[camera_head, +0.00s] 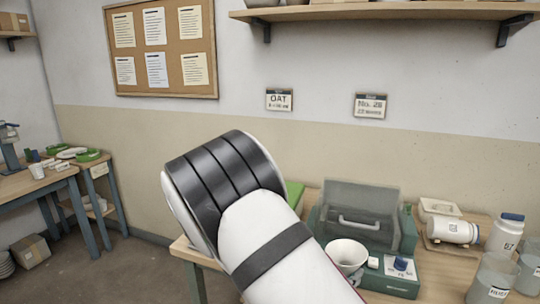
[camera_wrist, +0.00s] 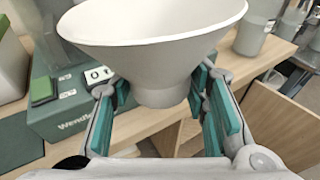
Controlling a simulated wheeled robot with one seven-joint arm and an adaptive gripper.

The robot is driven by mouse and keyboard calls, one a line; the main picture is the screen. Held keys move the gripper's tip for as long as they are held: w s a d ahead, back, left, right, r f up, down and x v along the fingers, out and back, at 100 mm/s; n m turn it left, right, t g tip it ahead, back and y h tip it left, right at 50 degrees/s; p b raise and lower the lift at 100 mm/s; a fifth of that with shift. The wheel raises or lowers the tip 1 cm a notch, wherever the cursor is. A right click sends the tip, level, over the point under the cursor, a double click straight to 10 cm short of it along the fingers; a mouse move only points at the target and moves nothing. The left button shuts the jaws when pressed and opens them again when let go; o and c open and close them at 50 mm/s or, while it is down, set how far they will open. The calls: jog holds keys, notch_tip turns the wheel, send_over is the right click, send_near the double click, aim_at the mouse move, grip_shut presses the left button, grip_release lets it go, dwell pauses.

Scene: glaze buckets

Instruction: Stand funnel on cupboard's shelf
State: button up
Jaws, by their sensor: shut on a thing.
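The funnel (camera_wrist: 155,38) is white, with a wide round mouth facing up and a narrow neck below. My gripper (camera_wrist: 162,92) is shut on its neck, with green finger pads on both sides. The funnel looks about upright in the wrist view. In the head view the white funnel (camera_head: 347,254) shows in front of the green box, and my gripper is hidden there behind my arm. Light wooden panels (camera_wrist: 272,122) at the lower right of the wrist view may belong to the cupboard; I cannot tell for certain. Its shelf is not clearly seen.
A green box (camera_head: 388,281) with a grey lid (camera_head: 362,208) stands on the wooden table (camera_head: 440,285). White jars (camera_head: 506,232) and clear containers (camera_head: 492,278) stand to its right. A wall shelf (camera_head: 390,12) hangs above. Another table (camera_head: 40,180) is at the far left.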

jog(key=shift+d+r+n+y, duration=0.25)
jog(key=shift+d+n+y, duration=0.05)
jog(key=shift+d, duration=0.25)
jog(key=shift+w+d+r+n+t+y, duration=0.1)
jog(key=shift+d+n+t+y, duration=0.05)
jog(key=shift+n+t+y, duration=0.75)
jog(key=shift+s+a+f+n+t+y, duration=0.1)
jog(key=shift+a+f+n+t+y, duration=0.15)
jog(key=shift+n+t+y, duration=0.25)
jog(key=shift+s+a+f+n+t+y, duration=0.1)
jog(key=shift+a+n+t+y, duration=0.15)
jog(key=shift+n+t+y, duration=0.25)
jog(key=shift+a, duration=0.1)
